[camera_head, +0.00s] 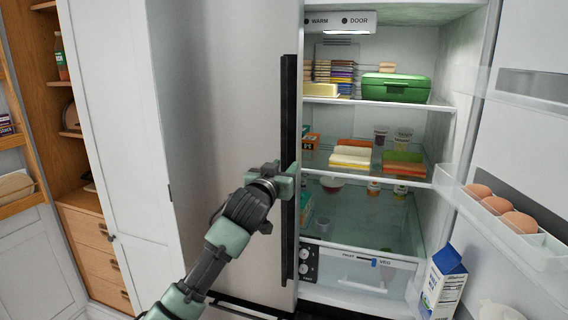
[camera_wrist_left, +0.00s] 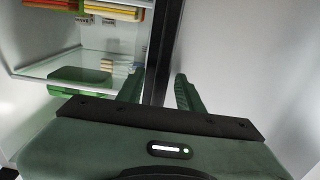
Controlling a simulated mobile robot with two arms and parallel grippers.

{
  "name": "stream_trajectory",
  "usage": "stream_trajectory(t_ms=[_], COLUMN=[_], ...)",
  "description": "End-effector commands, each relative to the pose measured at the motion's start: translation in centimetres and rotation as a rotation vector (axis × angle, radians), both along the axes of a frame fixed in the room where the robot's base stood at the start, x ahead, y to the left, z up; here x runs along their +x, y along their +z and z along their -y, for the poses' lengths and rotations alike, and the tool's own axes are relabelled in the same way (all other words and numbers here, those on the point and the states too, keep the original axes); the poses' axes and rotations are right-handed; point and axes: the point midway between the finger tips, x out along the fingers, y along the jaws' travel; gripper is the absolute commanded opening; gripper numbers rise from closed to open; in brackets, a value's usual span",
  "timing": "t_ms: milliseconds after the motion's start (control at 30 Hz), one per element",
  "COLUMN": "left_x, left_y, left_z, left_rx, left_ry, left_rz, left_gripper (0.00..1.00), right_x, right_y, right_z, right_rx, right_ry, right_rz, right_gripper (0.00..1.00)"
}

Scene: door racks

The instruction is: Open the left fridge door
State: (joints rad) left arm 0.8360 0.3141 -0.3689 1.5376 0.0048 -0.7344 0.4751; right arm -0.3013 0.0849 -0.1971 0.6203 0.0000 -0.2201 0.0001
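The left fridge door (camera_head: 225,110) is a stainless steel panel that looks closed. A long black vertical handle (camera_head: 288,110) runs along its right edge. My left gripper (camera_head: 288,178) is at the handle, around its middle height. In the left wrist view, the dark handle (camera_wrist_left: 161,55) passes between the two green fingers of my left gripper (camera_wrist_left: 158,88). A strip of pale door shows between the handle and the right finger, so the gripper looks open around the handle. My right gripper is not in view.
The right side of the fridge is open, showing shelves with a green box (camera_head: 397,87) and other food. Its door (camera_head: 520,130) swings out at the right, with eggs (camera_head: 497,205) and a milk carton (camera_head: 442,283). A white cabinet (camera_head: 115,110) stands left of the fridge.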

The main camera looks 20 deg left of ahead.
Motion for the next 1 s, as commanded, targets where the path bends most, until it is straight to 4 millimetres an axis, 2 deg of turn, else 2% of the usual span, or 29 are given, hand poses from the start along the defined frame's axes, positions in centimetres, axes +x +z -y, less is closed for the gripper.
stream_trajectory(t_ms=[267, 300, 400, 433, 1000], left_x=[0.25, 0.25, 0.24, 0.24, 0.23], left_y=[-0.06, -0.06, -0.05, -0.05, -0.05], left_z=[0.03, 0.03, 0.03, 0.03, 0.02], left_rx=[0.0, 0.0, 0.0, 0.0, 0.0], left_ry=[0.0, 0.0, 0.0, 0.0, 0.0], left_rz=[0.0, 0.0, 0.0, 0.0, 0.0], left_gripper=[0.36, 0.34, 0.06, 0.0, 0.0], right_x=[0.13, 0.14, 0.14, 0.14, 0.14], right_y=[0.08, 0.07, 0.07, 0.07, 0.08], right_z=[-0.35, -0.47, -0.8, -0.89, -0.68], right_rx=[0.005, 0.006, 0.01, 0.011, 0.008], right_ry=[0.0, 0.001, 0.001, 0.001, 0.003], right_rz=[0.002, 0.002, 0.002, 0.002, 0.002], right_gripper=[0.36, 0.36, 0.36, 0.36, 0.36])
